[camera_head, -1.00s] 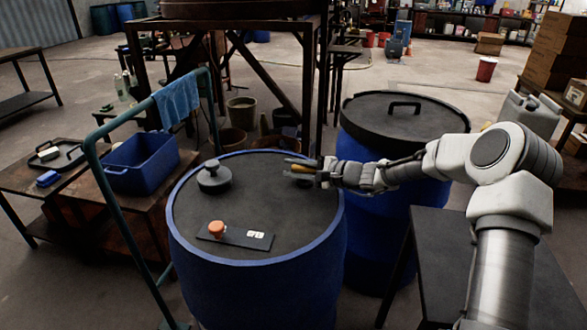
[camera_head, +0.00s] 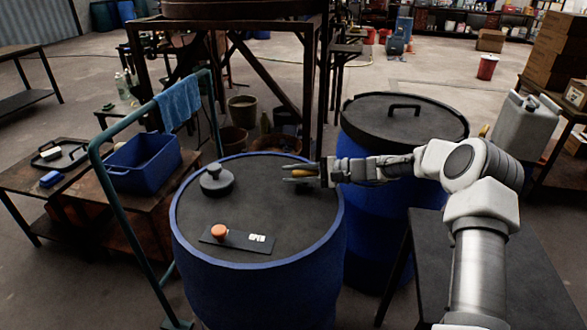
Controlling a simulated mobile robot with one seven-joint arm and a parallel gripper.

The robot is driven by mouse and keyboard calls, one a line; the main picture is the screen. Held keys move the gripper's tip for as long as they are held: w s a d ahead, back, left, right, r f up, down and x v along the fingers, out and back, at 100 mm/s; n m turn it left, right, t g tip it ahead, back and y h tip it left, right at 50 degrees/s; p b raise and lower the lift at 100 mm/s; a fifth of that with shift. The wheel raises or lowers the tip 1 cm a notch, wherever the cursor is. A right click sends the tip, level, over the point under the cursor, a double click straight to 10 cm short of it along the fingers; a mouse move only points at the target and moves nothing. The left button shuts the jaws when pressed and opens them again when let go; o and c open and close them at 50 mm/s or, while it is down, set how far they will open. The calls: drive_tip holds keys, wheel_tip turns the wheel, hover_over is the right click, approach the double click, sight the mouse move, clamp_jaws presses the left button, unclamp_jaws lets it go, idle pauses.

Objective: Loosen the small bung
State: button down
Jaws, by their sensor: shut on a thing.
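The blue drum (camera_head: 258,263) stands in front of me with a dark lid (camera_head: 250,205). My gripper (camera_head: 296,174) reaches in from the right, low over the lid's right part. Its fingers are shut on a small brass-coloured piece, which appears to be the small bung (camera_head: 302,173). The fingers partly hide it, and I cannot tell whether it is still seated in the lid. A larger black bung with a knob (camera_head: 216,180) sits on the lid's left part, apart from my gripper.
An orange knob (camera_head: 219,231) sits on a black plate marked OPEN (camera_head: 257,238) at the lid's front. A second blue drum with a handled black lid (camera_head: 405,120) stands behind right. A green rail (camera_head: 125,225) with a blue cloth (camera_head: 178,101) stands left. A blue bin (camera_head: 145,165) is beyond it.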

drive_tip(key=n+g, duration=0.2)
drive_tip(key=s+n+g+b, duration=0.1)
drive_tip(key=n+g, duration=0.1)
drive_tip(key=g, duration=0.1)
drive_tip(key=shift+s+f, duration=0.1)
drive_tip(key=shift+f, duration=0.1)
drive_tip(key=shift+s+d+n+g+b, duration=0.15)
drive_tip(key=shift+n+g+b, duration=0.35)
drive_tip(key=shift+g, duration=0.5)
drive_tip(key=shift+s+r+n+g+h+b, duration=0.15)
drive_tip(key=shift+n+g+h+b, duration=0.1)
drive_tip(key=shift+n+g, duration=0.25)
drive_tip(key=shift+s+f+n+g+h+b, duration=0.15)
drive_tip(key=shift+n+g+h, duration=0.1)
drive_tip(key=shift+n+g, duration=0.2)
drive_tip(key=shift+r, duration=0.1)
drive_tip(key=c, duration=0.7)
unclamp_jaws()
drive_tip(key=shift+r, duration=0.1)
